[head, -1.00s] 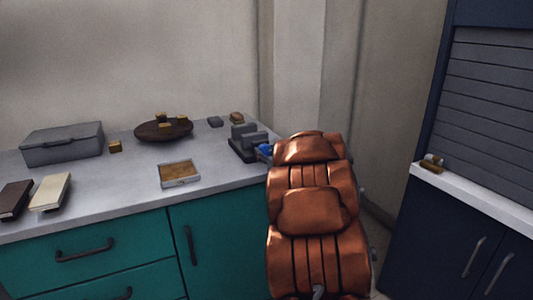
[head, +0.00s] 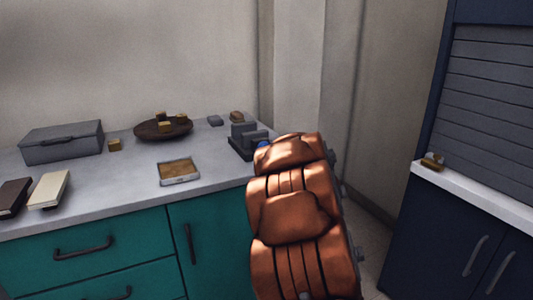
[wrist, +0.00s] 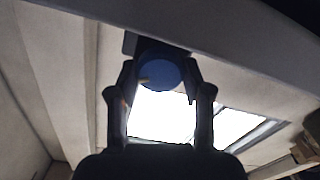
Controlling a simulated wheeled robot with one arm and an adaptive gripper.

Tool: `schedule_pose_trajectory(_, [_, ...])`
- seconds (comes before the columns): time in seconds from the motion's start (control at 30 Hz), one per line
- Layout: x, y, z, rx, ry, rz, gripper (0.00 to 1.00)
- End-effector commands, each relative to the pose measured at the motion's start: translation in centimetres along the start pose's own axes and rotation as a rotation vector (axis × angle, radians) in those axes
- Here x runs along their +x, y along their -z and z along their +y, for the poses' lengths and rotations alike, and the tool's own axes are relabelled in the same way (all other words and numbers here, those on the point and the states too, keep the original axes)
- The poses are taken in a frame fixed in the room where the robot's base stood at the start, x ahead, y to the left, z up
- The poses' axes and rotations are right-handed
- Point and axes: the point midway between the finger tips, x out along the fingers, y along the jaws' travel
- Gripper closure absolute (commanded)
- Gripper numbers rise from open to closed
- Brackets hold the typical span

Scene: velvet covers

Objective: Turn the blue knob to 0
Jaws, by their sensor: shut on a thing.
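The blue knob (wrist: 163,74) sits between the two fingers of my gripper (wrist: 160,82) in the wrist view, and the gripper is shut on it. A small pale mark shows at the knob's lower left edge. Its scale and the 0 cannot be made out. In the head view a bit of the blue knob (head: 263,143) shows at the right side of a dark grey device (head: 240,147) on the counter. My brown arm covers most of the knob there and hides my gripper.
The grey counter (head: 110,190) also holds a grey box (head: 62,143), a round brown dish (head: 150,131) with small blocks, a shallow tray (head: 179,181) and two books (head: 49,189). A dark blue cabinet (head: 440,225) stands at the right. The counter's front middle is clear.

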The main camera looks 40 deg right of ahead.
Motion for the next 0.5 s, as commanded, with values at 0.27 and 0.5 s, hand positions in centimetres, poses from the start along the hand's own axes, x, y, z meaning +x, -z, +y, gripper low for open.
schedule_pose_trajectory(0.27, [-0.02,-0.22,-0.10,-0.265,0.000,0.000,0.86])
schedule_pose_trajectory(0.5, [-0.01,-0.28,-0.17,-0.492,0.001,0.001,0.86])
